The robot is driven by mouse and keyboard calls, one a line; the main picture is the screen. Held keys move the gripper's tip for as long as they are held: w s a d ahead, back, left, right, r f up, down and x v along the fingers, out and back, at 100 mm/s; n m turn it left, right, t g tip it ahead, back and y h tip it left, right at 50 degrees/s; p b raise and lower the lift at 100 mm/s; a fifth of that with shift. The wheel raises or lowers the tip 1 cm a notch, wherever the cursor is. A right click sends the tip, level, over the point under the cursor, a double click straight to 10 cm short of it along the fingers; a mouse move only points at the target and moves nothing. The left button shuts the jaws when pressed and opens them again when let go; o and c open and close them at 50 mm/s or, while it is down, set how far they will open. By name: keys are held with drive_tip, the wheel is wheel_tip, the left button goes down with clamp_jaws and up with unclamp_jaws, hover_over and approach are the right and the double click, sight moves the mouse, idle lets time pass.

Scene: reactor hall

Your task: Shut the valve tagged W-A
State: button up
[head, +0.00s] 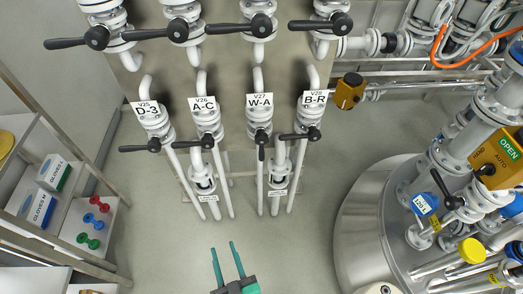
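The valve tagged W-A (260,127) is on a vertical pipe in the middle of the lower valve row. Its white tag (260,100) also reads V27. Its black handle (262,148) points down along the pipe, unlike the neighbouring handles, which point sideways to the left. My gripper (223,248) is at the bottom of the picture, below and a little left of the W-A valve. Its two green fingers are spread apart with nothing between them. It is clear of the valves and pipes in this view.
Valves D-3 (155,123) and A-C (207,121) stand left of W-A, and B-R (309,117) stands right. More black-handled valves line the top. A shelf unit (73,254) is at left, a steel vessel (363,225) at right. Floor between looks free.

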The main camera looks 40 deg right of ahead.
drive_tip(key=w+d+m+h, duration=0.2)
drive_tip(key=w+d+h, duration=0.2)
drive_tip(key=w+d, duration=0.55)
drive_tip(key=m+g+h, duration=0.2)
drive_tip(key=m+h, duration=0.1)
drive_tip(key=h, duration=0.1)
approach(262, 153)
drive_tip(key=x, duration=1.1)
drive_tip(key=shift+w, duration=0.15)
drive_tip(key=shift+a, duration=0.1)
clamp_jaws()
